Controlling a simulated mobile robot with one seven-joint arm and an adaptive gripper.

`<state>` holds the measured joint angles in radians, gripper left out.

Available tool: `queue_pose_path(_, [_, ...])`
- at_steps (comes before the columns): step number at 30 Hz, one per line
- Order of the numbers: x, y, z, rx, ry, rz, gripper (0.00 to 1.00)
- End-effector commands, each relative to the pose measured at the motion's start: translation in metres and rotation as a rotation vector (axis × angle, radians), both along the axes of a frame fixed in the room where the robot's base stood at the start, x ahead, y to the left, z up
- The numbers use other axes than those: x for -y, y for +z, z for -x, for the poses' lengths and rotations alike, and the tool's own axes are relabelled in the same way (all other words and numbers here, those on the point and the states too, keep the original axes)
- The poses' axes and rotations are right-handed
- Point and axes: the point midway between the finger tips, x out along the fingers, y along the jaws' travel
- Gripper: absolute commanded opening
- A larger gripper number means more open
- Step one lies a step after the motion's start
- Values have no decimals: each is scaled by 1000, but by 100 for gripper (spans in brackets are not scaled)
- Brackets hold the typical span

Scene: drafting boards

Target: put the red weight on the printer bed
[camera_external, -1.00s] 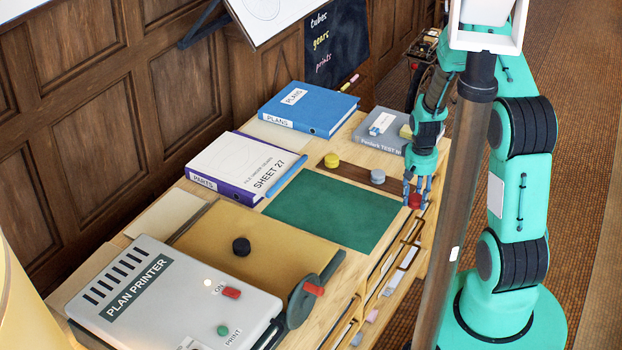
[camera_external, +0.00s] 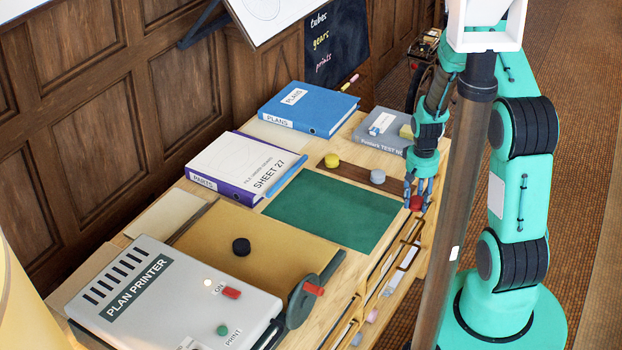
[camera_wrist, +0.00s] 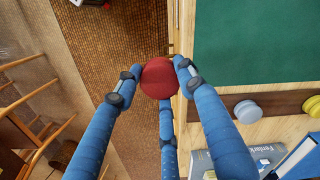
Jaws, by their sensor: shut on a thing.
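The red weight (camera_external: 416,203) is held in the fingers of my gripper (camera_external: 418,192) at the right edge of the desk. In the wrist view the red weight (camera_wrist: 159,78) sits between the blue fingertips of my gripper (camera_wrist: 158,72), partly over the wooden desk edge and partly over the floor. I cannot tell its exact height. The printer bed (camera_external: 285,265) is the tan flat board beside the grey plan printer (camera_external: 180,290), with a black weight (camera_external: 241,247) on it.
A yellow weight (camera_external: 332,160) and a grey weight (camera_external: 377,177) stand on a dark wooden strip (camera_external: 352,171). A green mat (camera_external: 330,212) lies between my gripper and the bed. Books line the back.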

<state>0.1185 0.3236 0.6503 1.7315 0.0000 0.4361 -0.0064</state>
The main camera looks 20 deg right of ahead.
Motion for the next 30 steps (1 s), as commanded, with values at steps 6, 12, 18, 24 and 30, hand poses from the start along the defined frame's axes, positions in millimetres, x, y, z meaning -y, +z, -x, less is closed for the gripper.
queue_pose_path(6, [-1, 1, -1, 1, 2, 0, 0])
queue_pose_path(12, [-12, 3, -3, 1, 34, 0, 0])
queue_pose_path(18, [-44, 8, -7, 1, 122, 0, 0])
queue_pose_path(24, [-93, 16, -10, 3, 261, 0, 0])
queue_pose_path(30, [-149, 25, -8, 2, 416, 0, 0])
